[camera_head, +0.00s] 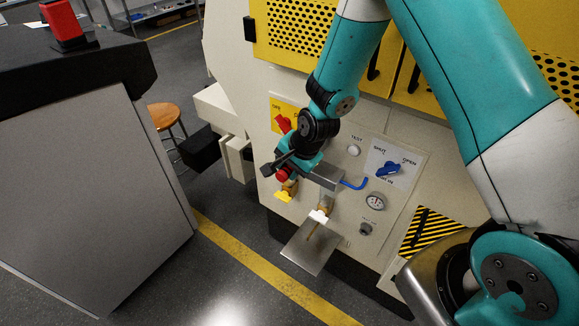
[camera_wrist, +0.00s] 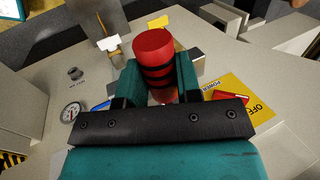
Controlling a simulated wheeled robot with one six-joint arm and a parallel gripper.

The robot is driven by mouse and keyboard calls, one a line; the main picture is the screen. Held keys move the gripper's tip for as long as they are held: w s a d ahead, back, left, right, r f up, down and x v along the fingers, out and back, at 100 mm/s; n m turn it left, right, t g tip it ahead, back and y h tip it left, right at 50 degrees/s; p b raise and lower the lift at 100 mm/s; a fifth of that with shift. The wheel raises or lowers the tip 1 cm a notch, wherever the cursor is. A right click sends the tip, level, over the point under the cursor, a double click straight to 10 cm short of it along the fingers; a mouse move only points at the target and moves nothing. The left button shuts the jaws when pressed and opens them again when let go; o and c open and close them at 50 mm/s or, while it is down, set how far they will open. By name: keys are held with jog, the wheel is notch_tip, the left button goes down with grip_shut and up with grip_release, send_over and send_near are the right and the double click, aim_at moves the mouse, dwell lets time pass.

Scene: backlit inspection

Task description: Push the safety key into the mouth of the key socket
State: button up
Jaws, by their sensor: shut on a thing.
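The safety key is a red cylinder with black bands (camera_wrist: 156,62), standing between my gripper's two teal fingers (camera_wrist: 157,82) in the wrist view. My gripper (camera_head: 294,168) is shut on it in front of the cream machine panel. In the head view only a bit of the red key (camera_head: 283,174) shows below the gripper. A grey metal block (camera_head: 324,177) juts out just right of the gripper; it may be the key socket's housing. No socket mouth is visible. The key's inner end is largely hidden by my gripper, so I cannot tell whether it touches anything.
A brass fitting with a yellow tag (camera_head: 284,196) and one with a white tag (camera_head: 318,216) sit below the gripper. A blue handle (camera_head: 388,170) and a gauge (camera_head: 375,202) are to the right. A red switch (camera_head: 283,124) is above. A metal shelf (camera_head: 312,250) juts out below.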

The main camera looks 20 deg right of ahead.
jog(key=shift+w+d, duration=0.15)
jog(key=shift+d, duration=0.05)
jog(key=shift+w+d, duration=0.45)
jog(key=shift+d, duration=0.2)
jog(key=shift+w+d, duration=0.4)
jog(key=shift+d, duration=0.2)
jog(key=o, duration=1)
jog(key=shift+d, duration=0.1)
jog(key=shift+o, duration=0.2)
notch_tip(320, 180, up, 20)
jog(key=b, duration=0.1)
